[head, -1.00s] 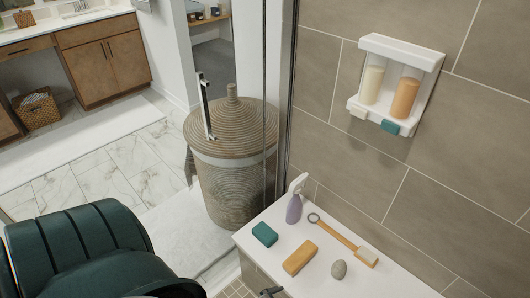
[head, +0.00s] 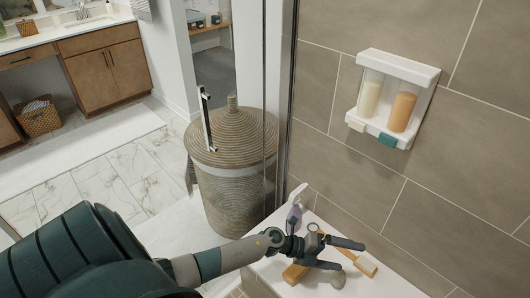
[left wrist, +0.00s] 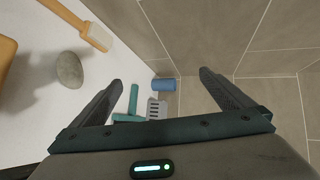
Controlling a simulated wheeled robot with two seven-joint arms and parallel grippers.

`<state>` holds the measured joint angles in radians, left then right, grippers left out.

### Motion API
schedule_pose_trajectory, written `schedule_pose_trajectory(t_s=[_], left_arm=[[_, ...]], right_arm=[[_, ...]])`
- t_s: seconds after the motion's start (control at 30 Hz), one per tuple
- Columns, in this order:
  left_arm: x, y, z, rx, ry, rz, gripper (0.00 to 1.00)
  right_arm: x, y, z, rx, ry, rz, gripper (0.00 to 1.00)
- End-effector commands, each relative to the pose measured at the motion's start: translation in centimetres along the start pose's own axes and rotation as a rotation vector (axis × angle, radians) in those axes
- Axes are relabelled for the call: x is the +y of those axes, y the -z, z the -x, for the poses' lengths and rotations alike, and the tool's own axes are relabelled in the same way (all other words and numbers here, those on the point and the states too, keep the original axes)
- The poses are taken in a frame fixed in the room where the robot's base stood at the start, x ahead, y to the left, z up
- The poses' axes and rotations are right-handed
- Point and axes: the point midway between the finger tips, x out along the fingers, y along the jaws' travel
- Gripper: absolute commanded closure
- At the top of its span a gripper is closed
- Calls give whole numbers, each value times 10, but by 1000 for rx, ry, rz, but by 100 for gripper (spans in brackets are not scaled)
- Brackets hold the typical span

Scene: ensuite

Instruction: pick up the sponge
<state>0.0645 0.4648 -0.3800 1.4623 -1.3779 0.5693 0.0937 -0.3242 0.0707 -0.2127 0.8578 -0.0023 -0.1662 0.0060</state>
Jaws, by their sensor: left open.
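The sponge looks to be the yellow-orange block (head: 294,274) on the white ledge. My left gripper partly covers it in the head view. It also shows in part at the left edge of the left wrist view (left wrist: 6,55). My left gripper (head: 350,255) is open and empty over the ledge, its fingers pointing right, past the block. In the left wrist view, nothing is held between the open fingers (left wrist: 160,80). My right gripper is not in view.
A grey stone (head: 338,280) and a wooden-handled brush (head: 364,265) lie near the block. The left wrist view shows a teal tool (left wrist: 133,100) and a blue cylinder (left wrist: 163,84). The tiled wall (head: 400,210) borders the ledge.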

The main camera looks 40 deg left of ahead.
Motion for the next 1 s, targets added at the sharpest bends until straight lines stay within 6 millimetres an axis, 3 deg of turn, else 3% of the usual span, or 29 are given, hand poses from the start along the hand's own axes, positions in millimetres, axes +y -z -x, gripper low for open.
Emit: schedule_pose_trajectory(t_s=[0.17,0.33,0.5,0.6,0.73,1.0], left_arm=[[38,-27,34,235,-315,-332,0],[82,-83,105,391,-692,-533,0],[99,-139,179,460,-1005,-610,0],[101,-158,208,475,-1117,-621,0],[101,-170,225,481,-1182,-624,0],[101,-170,227,482,-1187,-624,0]], right_arm=[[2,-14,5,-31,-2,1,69],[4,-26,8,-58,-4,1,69],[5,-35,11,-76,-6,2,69],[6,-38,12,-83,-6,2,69],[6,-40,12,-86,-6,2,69],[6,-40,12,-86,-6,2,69]])
